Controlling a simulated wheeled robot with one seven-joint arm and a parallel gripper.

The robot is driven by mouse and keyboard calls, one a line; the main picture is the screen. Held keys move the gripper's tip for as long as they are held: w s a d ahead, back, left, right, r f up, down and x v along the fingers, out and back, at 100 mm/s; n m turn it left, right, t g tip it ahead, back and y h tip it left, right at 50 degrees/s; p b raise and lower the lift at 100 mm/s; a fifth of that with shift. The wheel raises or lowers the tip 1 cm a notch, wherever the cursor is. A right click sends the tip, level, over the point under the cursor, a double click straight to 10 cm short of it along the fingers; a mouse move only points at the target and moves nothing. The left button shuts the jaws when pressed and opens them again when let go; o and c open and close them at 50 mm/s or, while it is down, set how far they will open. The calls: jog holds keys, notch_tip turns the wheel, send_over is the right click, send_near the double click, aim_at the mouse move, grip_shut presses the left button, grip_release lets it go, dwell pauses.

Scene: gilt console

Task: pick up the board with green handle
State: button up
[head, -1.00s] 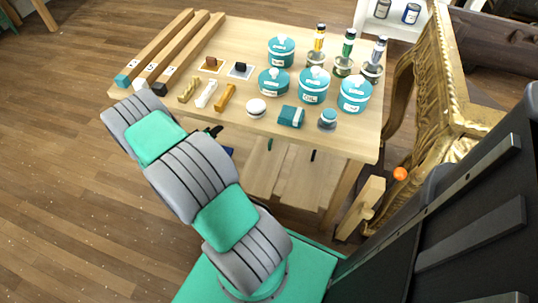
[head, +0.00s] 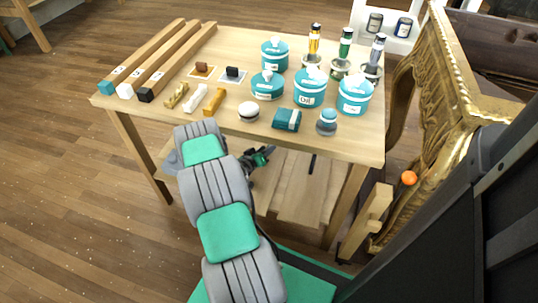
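Pale wooden boards lie below the tabletop, under the table's front edge. The left board (head: 272,188) is partly covered by my arm. A small green part (head: 266,150) shows at its upper end, right at my gripper, and may be its handle. My gripper (head: 259,158) is dark and small in the head view, just under the table edge beside that green part. I cannot tell whether it touches it or how its fingers stand. The right board (head: 305,195) has a dark upright piece (head: 312,161).
A gilt frame (head: 440,120) and an orange ball (head: 409,178) are at right. Open floor (head: 80,220) lies at left.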

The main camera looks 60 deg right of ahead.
jog(key=shift+c, duration=0.6)
grip_shut()
dwell(0.7)
